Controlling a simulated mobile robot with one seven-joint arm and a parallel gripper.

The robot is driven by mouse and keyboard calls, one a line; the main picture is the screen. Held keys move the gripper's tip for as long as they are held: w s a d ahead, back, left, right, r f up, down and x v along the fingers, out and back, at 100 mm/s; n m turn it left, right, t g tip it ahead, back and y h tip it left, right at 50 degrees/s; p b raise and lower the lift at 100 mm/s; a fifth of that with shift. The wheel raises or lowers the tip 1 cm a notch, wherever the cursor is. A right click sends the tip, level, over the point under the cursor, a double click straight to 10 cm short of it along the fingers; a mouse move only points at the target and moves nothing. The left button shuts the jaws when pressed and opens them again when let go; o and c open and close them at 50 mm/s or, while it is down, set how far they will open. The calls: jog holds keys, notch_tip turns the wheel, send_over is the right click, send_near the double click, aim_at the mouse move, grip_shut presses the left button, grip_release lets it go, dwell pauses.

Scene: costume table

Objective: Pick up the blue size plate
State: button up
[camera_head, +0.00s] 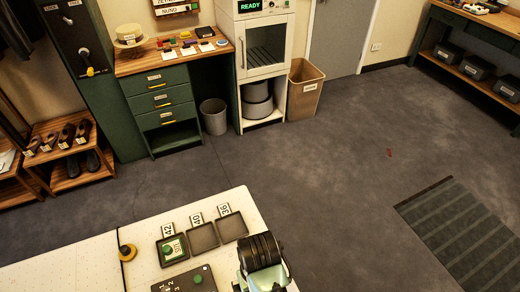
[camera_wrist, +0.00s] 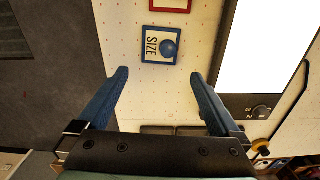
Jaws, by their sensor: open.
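The blue size plate (camera_wrist: 148,46) lies on the white dotted table top in the wrist view. It has a blue frame, a white face lettered SIZE and a round blue knob. My gripper (camera_wrist: 159,78) is open, with its two blue fingers spread wide and nothing between them. The plate shows beyond the fingertips, roughly centred between them and apart from them. In the head view my wrist covers the table's right corner, and the blue plate does not show there.
A red-framed piece (camera_wrist: 171,5) lies just past the blue plate. A bright white area (camera_wrist: 280,45) and a dark numbered panel (camera_wrist: 238,101) are to the right. Black trays labelled 42, 40 and 36 stand on the table; the 42 tray (camera_head: 163,259) holds a green plate (camera_head: 176,253).

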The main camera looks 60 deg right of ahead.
jog(key=shift+d+f+p, duration=0.1)
jog(key=shift+f+p, duration=0.6)
jog(key=shift+f, duration=2.25)
jog(key=c, duration=1.3)
jog(key=shift+o, duration=0.2)
jog(key=shift+r, duration=0.15)
